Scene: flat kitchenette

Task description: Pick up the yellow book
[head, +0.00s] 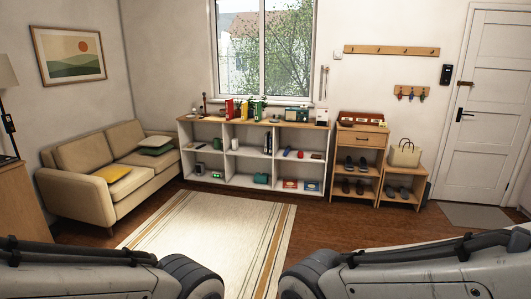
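A small row of upright books stands on top of the white shelf unit (270,123) below the window. A yellow book (259,110) appears to be at the right part of this row, close to red and green ones; the books are small and far off, so their exact edges are hard to tell. My two arms show along the bottom edge, one from each side, but neither gripper is in view. Both arms are far from the books, across the room.
A striped rug (215,235) covers the floor before the shelf. A beige sofa (100,165) stands at the left, a wooden shoe rack (361,140) right of the shelf unit. A radio (297,115) shares the shelf top. The floor between me and the shelf looks clear.

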